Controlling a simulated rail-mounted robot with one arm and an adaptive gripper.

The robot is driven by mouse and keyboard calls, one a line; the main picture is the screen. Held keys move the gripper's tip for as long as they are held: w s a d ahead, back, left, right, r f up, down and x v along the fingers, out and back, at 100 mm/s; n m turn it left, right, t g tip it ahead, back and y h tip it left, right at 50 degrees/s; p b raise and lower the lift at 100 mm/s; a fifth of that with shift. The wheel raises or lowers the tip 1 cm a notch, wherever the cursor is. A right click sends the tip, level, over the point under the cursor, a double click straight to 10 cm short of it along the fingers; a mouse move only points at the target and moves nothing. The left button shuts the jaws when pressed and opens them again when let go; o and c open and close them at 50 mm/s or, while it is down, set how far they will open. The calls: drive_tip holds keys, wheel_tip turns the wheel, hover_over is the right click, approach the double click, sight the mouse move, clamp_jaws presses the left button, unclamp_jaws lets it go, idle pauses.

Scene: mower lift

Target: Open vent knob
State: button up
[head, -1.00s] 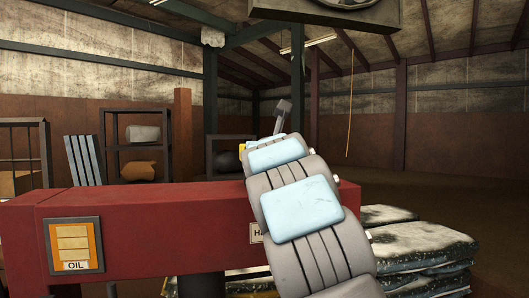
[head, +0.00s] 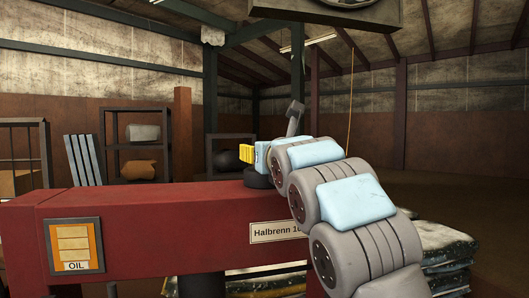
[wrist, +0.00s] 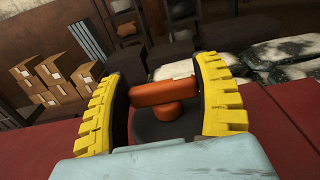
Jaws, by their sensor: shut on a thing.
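The vent knob (wrist: 165,94) is an orange bar on a short round stem, standing on a black round cap (wrist: 158,128) in the wrist view. My gripper (wrist: 166,90) has yellow ribbed fingers with dark inner pads, one at each end of the bar, and is shut on the knob. In the head view my gripper (head: 247,154) shows as a small yellow patch just above the black cap (head: 258,179) on top of the red beam (head: 150,225). The knob itself is hidden there.
An orange oil label (head: 75,246) and a white name plate (head: 276,231) are on the beam's front. Cardboard boxes (wrist: 45,82) and shelves (head: 137,145) stand behind. Stacked speckled bags (head: 450,240) lie at the right.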

drive_tip(key=o, duration=1.2)
drive_tip(key=v, duration=1.2)
drive_tip(key=shift+r, duration=0.1)
